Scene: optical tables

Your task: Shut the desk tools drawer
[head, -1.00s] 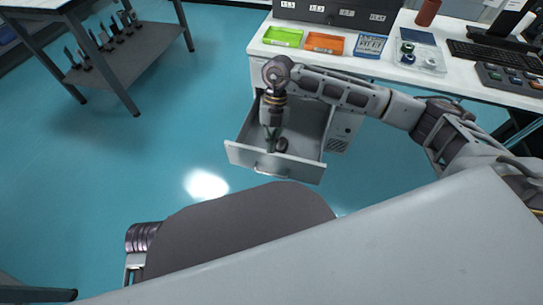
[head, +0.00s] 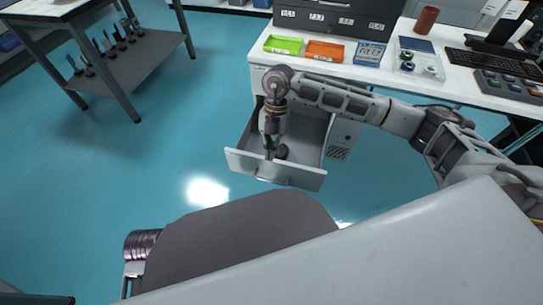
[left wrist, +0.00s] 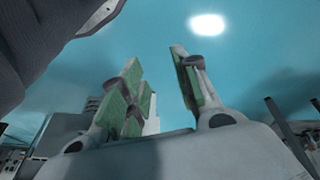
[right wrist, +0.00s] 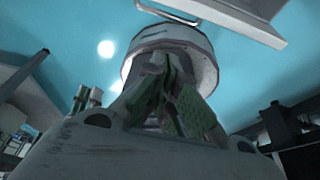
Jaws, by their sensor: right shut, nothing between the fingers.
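The desk tools drawer (head: 245,158) stands pulled out from the white cabinet under the desk, with its grey front panel toward me. In the head view my right gripper (head: 269,156) points down and overlaps the drawer's front panel near its top edge. Whether it touches the panel I cannot tell. In the right wrist view its fingers (right wrist: 168,72) are together and empty. A pale panel with a bar handle (right wrist: 170,12), apparently the drawer front, shows at the top there. My left gripper (left wrist: 157,72) is open and empty over the floor, away from the drawer.
The white desk (head: 470,82) holds a green tray (head: 283,46), an orange tray (head: 325,51), a blue box (head: 369,53) and a keyboard (head: 490,54). A dark table with a lower shelf (head: 125,65) stands at left. The floor left of the drawer is clear.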

